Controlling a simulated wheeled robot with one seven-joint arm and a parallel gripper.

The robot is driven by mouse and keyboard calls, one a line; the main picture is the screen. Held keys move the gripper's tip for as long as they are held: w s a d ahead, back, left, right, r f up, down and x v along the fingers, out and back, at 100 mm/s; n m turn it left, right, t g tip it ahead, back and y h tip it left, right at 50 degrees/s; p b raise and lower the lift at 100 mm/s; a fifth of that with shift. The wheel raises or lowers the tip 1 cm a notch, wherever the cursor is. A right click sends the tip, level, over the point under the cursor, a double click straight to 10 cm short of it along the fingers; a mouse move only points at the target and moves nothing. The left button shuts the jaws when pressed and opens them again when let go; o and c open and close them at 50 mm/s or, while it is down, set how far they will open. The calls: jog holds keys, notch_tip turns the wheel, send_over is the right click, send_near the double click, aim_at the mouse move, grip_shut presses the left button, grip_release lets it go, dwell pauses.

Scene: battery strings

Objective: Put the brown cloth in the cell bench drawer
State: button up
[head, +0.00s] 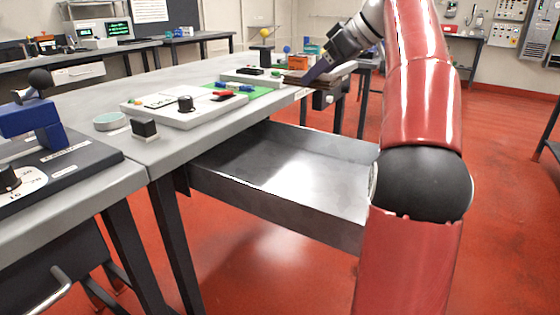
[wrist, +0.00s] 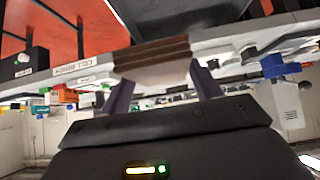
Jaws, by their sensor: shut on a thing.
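The brown cloth (wrist: 152,58) is a folded, layered bundle between my gripper's two purple-grey fingers (wrist: 160,80) in the wrist view. My gripper (head: 308,78) is shut on it. In the head view the cloth (head: 294,77) shows as a thin brown strip at the bench's far right end, partly hidden by the fingers. I cannot tell whether it touches the bench top. The cell bench drawer (head: 290,165) is a grey metal tray, pulled well open below the bench edge. It looks empty where visible; my arm hides its right end.
An orange box (head: 298,62) stands close behind the cloth. Red floor is clear beyond the drawer.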

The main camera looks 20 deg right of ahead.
jog(key=shift+d+f+b, duration=0.2)
jog(key=shift+f+b, duration=0.05)
jog(key=shift+b, duration=0.15)
jog(key=shift+s, duration=0.15)
jog(key=shift+s+f+b, duration=0.15)
jog(key=shift+f+b, duration=0.05)
jog(key=shift+b, duration=0.4)
jog(key=b, duration=0.8)
send_over(306, 165)
jog(key=s+d, duration=0.2)
jog(key=s, duration=0.1)
jog(key=f, duration=1.4)
jog(key=shift+w+f, duration=0.2)
jog(key=shift+f, duration=0.2)
jog(key=shift+f+b, duration=0.5)
jog(key=shift+f, duration=1.65)
jog(key=shift+f, duration=0.1)
jog(key=o, duration=1)
